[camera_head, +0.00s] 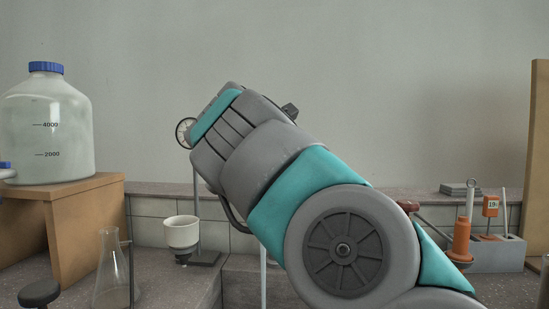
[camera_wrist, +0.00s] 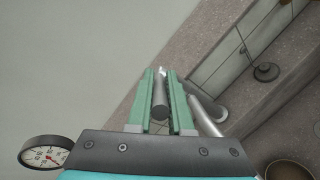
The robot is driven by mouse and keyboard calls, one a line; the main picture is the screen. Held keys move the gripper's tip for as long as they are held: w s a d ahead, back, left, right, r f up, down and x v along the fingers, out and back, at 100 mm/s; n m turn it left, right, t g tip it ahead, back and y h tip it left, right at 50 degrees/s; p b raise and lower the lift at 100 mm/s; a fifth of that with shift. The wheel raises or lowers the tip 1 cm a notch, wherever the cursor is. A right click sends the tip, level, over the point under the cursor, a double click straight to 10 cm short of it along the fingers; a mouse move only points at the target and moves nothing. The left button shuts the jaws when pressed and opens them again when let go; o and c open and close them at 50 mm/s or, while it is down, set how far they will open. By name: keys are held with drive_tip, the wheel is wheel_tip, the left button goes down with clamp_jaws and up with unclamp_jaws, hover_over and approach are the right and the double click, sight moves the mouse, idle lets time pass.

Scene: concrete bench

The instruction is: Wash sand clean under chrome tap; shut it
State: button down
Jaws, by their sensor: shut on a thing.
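In the wrist view the green fingers of my gripper (camera_wrist: 162,82) are closed around a grey metal rod (camera_wrist: 160,100) with a bright far tip. I cannot tell whether this rod is part of the chrome tap. A shiny silver tube (camera_wrist: 207,115) runs just right of the fingers, partly hidden by my gripper. In the head view my arm hides the fingers and whatever they hold. A thin pale upright pipe (camera_head: 263,280) shows beside my arm. A white funnel-like cup (camera_head: 181,233) stands at the left of it; its contents are not visible. I see no sand and no running water.
A big blue-capped bottle (camera_head: 47,135) stands on a wooden box (camera_head: 85,190) at the left. A conical flask (camera_head: 111,270) is near the front. An orange tool (camera_head: 461,242) and a grey rack (camera_head: 497,254) are at the right. A round bowl rim (camera_wrist: 288,168) shows in the wrist view.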

drive_tip(key=c, duration=0.8)
unclamp_jaws()
drive_tip(key=shift+b+v, duration=0.75)
drive_tip(key=shift+v, duration=3.15)
drive_tip(key=shift+f, duration=0.1)
